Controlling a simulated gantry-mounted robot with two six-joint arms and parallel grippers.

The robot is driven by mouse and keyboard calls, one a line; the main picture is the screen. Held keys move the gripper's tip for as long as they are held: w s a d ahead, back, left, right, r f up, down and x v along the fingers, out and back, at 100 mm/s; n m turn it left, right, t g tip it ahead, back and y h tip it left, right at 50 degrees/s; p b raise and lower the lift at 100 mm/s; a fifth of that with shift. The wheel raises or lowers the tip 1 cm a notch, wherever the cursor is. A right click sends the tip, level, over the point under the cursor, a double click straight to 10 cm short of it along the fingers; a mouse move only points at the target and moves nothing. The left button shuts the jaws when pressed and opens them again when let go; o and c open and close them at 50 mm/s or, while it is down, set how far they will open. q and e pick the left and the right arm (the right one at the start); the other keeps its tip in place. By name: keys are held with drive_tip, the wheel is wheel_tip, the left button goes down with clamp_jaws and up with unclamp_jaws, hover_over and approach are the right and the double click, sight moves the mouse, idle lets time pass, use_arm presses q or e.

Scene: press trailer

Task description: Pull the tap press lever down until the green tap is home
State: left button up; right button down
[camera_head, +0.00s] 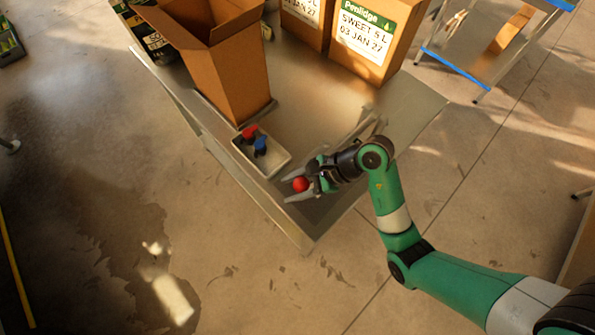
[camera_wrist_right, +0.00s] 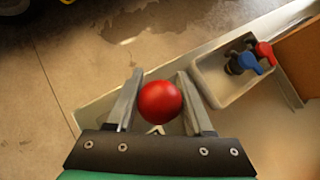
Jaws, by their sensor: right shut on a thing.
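A red ball knob (camera_head: 300,184) shows between the fingers of my right gripper (camera_head: 298,190), above the near corner of the table. The right wrist view shows the same red ball (camera_wrist_right: 160,101) between the two grey fingers, which are shut on it. A grey metal frame (camera_head: 362,132) rises beside my right wrist, partly hidden by it. The rest of the lever is hidden behind the ball and gripper. I cannot make out a green tap in either view. My left gripper is not in view.
A pale tray (camera_head: 283,163) beside the gripper holds a red-handled tap (camera_head: 250,132) and a blue-handled tap (camera_head: 260,146). An open cardboard box (camera_head: 225,70) and labelled cartons (camera_head: 365,40) stand further back on the table. The table's right part (camera_head: 415,100) is clear.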

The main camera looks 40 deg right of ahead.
drive_tip(key=shift+d+f, duration=0.15)
drive_tip(key=c, duration=0.6)
unclamp_jaws()
drive_tip(key=o, duration=0.3)
drive_tip(key=shift+d, duration=0.1)
